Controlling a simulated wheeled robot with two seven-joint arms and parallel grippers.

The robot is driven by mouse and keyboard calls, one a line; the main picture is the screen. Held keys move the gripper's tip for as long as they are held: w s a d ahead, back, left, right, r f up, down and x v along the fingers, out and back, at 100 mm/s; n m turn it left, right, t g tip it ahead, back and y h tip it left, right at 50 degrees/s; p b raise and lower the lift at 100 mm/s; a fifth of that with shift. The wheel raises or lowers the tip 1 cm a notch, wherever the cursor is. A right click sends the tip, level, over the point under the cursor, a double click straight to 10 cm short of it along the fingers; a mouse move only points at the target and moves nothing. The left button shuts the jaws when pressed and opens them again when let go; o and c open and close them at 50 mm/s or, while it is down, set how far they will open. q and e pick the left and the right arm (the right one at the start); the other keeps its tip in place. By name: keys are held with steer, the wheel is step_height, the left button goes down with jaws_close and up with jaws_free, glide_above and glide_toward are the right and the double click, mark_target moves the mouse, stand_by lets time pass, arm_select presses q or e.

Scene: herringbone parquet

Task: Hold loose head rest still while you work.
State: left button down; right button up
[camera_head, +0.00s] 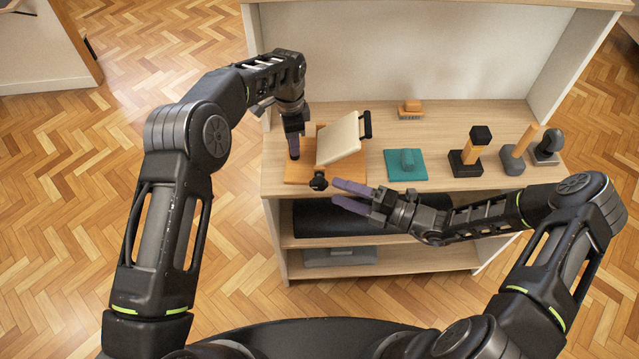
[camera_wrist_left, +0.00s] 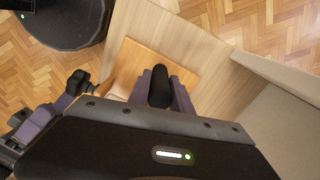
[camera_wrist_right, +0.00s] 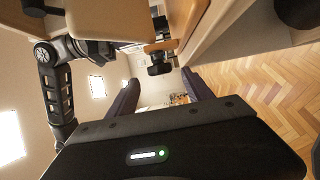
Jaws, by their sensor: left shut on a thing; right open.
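The head rest is a cream padded board (camera_head: 339,139), tilted above an orange wooden base (camera_head: 300,172). A black bar (camera_head: 365,125) shows at its right side, and a black knob (camera_head: 319,181) is at the base's front edge. My left gripper (camera_head: 294,148) points down at the left of the pad. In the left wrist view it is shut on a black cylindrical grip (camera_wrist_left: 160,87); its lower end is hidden. My right gripper (camera_head: 335,192) is open and empty, its fingertips just right of the knob. The knob (camera_wrist_right: 159,63) shows ahead between the fingers in the right wrist view.
A dark roll (camera_head: 350,220) lies on the shelf below.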

mark_target(326, 186)
steer(key=x, duration=0.6)
steer(key=shift+w+a, duration=0.1)
steer(key=shift+a, duration=0.15)
steer(key=shift+c, duration=0.3)
jaws_close()
steer(key=n+g+h, duration=0.1)
steer(key=h, duration=0.1)
steer(key=shift+r+h, duration=0.15)
steer(key=shift+h, duration=0.25)
arm_select(q)
steer(key=shift+d, duration=0.1)
arm_select(e)
steer(key=shift+n+g+h, duration=0.3)
steer(key=shift+g+h, duration=0.1)
steer(key=shift+h, duration=0.6)
